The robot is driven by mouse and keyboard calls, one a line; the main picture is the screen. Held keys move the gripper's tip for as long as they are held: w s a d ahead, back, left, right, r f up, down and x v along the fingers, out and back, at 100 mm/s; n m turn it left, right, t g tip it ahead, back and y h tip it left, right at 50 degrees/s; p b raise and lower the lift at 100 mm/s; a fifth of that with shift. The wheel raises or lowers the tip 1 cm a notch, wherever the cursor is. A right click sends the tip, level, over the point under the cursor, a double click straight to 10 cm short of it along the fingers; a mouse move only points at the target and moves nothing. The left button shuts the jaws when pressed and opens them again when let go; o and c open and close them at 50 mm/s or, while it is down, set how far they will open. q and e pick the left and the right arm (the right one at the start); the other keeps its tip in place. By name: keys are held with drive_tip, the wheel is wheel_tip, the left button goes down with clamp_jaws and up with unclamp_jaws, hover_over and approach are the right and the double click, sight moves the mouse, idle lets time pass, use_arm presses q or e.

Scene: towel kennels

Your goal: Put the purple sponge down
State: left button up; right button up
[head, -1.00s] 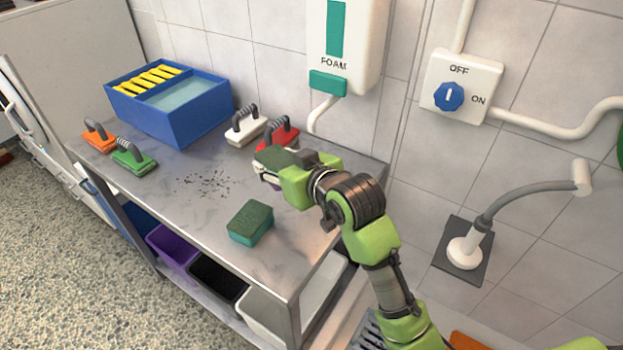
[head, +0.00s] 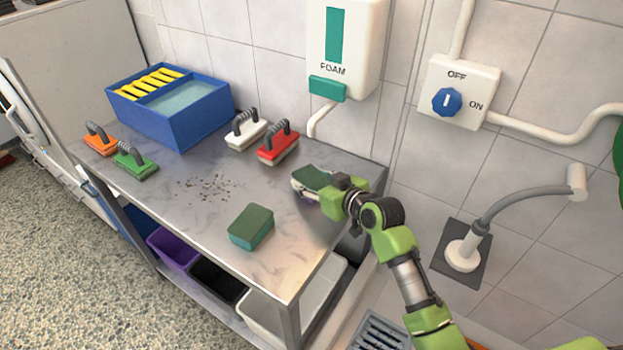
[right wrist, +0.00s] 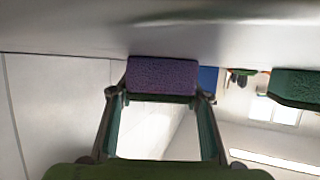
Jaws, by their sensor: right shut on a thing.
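My right gripper (head: 322,188) is shut on the purple sponge (right wrist: 162,75), which sits between its two fingers in the right wrist view. In the head view the sponge (head: 309,177) shows a dark green top, and its sides are mostly hidden by the fingers. It is at the right part of the grey worktop (head: 285,235), right of the red brush. In the wrist view its edge borders the grey surface; I cannot tell whether it touches or hovers just above. My left gripper is not in view.
A green sponge (head: 251,227) lies nearer the front edge. A red brush (head: 278,148) and a white brush (head: 246,133) stand at the back. Orange (head: 101,143) and green brushes (head: 134,165) and a blue basin (head: 180,128) are left. Dark crumbs (head: 208,187) lie mid-table.

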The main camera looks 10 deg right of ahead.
drive_tip(key=o, duration=0.7)
drive_tip(key=v, duration=1.2)
drive_tip(key=shift+b, duration=0.4)
